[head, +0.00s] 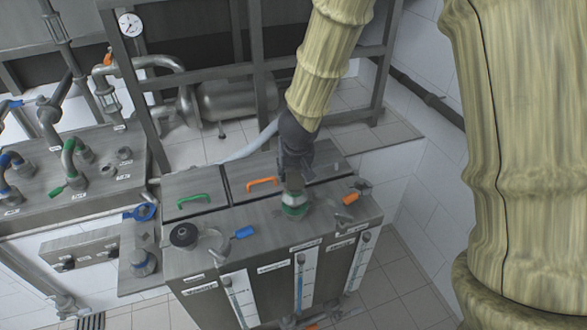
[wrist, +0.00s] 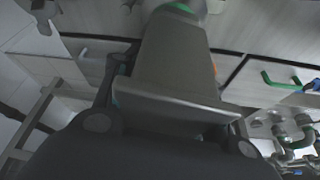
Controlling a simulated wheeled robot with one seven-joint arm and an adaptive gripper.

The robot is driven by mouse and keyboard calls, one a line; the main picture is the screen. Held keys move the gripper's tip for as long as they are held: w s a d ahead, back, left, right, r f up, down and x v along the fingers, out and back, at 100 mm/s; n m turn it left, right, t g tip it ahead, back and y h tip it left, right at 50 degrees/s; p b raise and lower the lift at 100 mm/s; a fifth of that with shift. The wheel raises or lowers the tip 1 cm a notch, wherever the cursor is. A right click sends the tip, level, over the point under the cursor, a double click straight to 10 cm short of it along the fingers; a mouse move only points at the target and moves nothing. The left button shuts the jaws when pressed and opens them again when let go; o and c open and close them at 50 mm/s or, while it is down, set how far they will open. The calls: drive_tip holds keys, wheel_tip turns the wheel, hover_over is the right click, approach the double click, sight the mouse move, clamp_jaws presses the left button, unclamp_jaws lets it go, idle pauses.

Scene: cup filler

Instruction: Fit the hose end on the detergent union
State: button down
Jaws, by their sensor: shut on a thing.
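My gripper (head: 293,176) is shut on the grey hose end and points down over the top of the steel cabinet (head: 228,222). In the head view, a green and pale band (head: 294,205) shows just below the fingers, at the cabinet top. I cannot tell whether it belongs to the hose end or to the detergent union, or whether the two touch. In the wrist view, the grey hose end (wrist: 175,58) fills the middle, between the dark fingers, with a green ring (wrist: 178,8) at its far end. The fingers hide part of the hose end.
A pale hose (head: 248,146) runs behind. A pipe unit (head: 75,165) stands left.

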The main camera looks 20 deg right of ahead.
drive_tip(key=shift+f+b, duration=0.95)
drive_tip(key=shift+f, duration=0.6)
idle(0.5)
drive_tip(key=c, duration=0.7)
unclamp_jaws()
drive_tip(key=shift+c, duration=0.2)
drive_tip(key=shift+v, duration=3.7)
drive_tip(key=shift+r+p, duration=2.55)
drive_tip(key=shift+r, duration=0.05)
drive_tip(key=shift+f, duration=0.1)
